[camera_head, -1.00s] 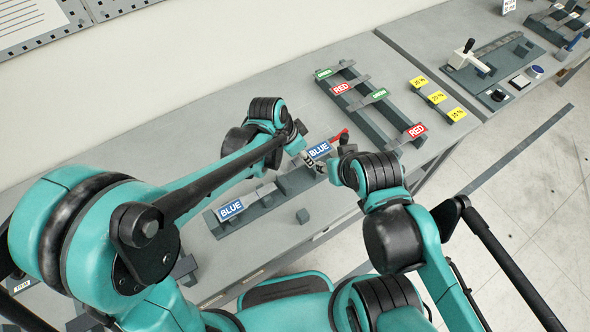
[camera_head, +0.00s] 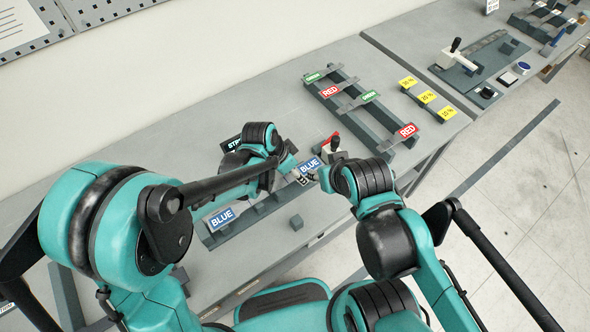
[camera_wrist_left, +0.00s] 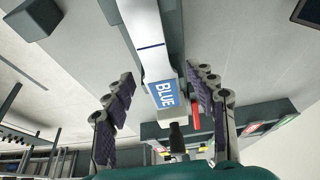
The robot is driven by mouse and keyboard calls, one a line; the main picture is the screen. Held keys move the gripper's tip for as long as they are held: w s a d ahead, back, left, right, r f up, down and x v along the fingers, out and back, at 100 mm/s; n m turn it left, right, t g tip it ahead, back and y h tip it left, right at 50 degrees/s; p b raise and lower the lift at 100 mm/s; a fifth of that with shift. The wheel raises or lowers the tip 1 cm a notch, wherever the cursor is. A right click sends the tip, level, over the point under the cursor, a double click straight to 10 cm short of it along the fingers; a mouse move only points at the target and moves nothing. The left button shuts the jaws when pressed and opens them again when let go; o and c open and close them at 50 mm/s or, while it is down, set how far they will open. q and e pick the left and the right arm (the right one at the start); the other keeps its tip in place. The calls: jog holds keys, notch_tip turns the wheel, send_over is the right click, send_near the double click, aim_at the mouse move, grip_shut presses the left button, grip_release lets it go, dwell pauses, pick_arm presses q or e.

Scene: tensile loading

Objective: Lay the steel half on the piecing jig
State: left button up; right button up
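A long dark grey jig (camera_head: 247,217) lies on the bench, with a blue "BLUE" label at its left end (camera_head: 221,218) and another at its right end (camera_head: 308,165). In the left wrist view a pale metal strip (camera_wrist_left: 146,32) with a "BLUE" label runs along dark grey bars; I cannot tell which strip is the steel half. My left gripper (camera_wrist_left: 163,98) is open, its fingers apart on either side of the labelled end. In the head view my left gripper (camera_head: 296,176) is by the right-hand label, partly hidden. My right gripper (camera_head: 328,180) is close beside it; its fingers are unclear.
A red-handled clamp (camera_head: 333,143) stands just beyond the right label. A small grey block (camera_head: 296,222) sits in front.

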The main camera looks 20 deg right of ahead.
pick_arm(q)
jog(key=shift+r, duration=0.25)
jog(key=p+v, duration=0.4)
jog(key=v, duration=0.8)
jog(key=s+a+r+n+t+y, duration=0.1)
jog(key=s+a+r+n+t, duration=0.1)
jog(key=a, duration=0.7)
jog(key=s+a+r+n+t+y, duration=0.1)
jog(key=s+a+n, duration=0.2)
jog(key=a+n, duration=0.4)
jog(key=s+a+r+n+t+y, duration=0.2)
jog(key=a+n, duration=0.3)
jog(key=a, duration=0.5)
jog(key=shift+s+a+r+t, duration=0.3)
jog(key=shift+s+a, duration=0.05)
jog(key=shift+s, duration=0.5)
notch_tip(320, 180, down, 7)
jog(key=b, duration=0.8)
jog(key=shift+f, duration=0.25)
